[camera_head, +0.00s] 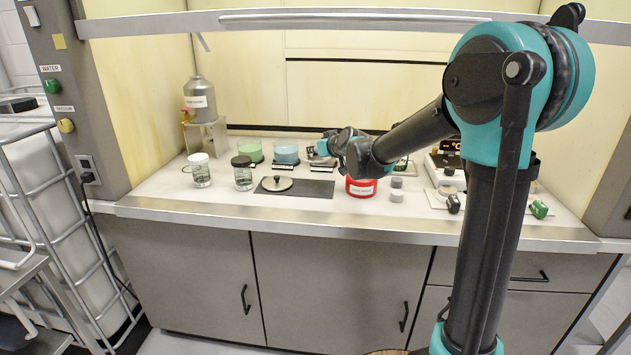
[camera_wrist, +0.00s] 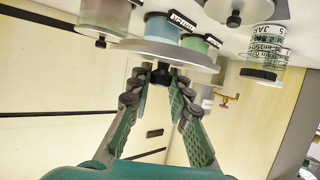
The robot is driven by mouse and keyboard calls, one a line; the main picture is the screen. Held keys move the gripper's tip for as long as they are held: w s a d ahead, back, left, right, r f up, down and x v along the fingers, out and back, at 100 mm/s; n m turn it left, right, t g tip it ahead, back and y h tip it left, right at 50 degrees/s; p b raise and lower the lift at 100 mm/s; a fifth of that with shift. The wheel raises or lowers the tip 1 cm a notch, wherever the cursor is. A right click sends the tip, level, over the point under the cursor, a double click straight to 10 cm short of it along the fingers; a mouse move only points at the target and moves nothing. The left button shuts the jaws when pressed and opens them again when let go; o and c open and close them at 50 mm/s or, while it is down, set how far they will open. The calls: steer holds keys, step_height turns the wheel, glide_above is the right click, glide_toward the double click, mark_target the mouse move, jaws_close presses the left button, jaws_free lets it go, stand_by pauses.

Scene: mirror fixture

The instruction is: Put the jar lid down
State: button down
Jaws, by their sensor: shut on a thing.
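My gripper (camera_wrist: 162,74) is shut on the black knob of a round grey jar lid (camera_wrist: 190,62), which is held off the bench. The wrist view looks upside down. The blue jar (camera_wrist: 162,27) and the green jar (camera_wrist: 197,43) show beyond the held lid, and a pinkish jar (camera_wrist: 104,10) with a knobbed lid is beside it. In the head view, my gripper (camera_head: 322,148) is just right of the blue jar (camera_head: 286,154) and the green jar (camera_head: 249,153). A second grey lid (camera_head: 277,184) lies knob up on the dark mat (camera_head: 318,188).
A jar with a black cap (camera_head: 242,176) and one with a white cap (camera_head: 200,172) stand left of the mat. A red container (camera_head: 361,189) and small grey pieces (camera_head: 396,191) are right of it. The right part of the mat is bare.

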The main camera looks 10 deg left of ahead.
mark_target(315, 188)
step_height(315, 188, down, 11)
steer(key=shift+f, duration=0.2)
stand_by(0.3)
steer(key=shift+f, duration=0.1)
steer(key=c, duration=1.4)
jaws_free()
steer(key=shift+s, duration=0.1)
steer(key=v, duration=1.2)
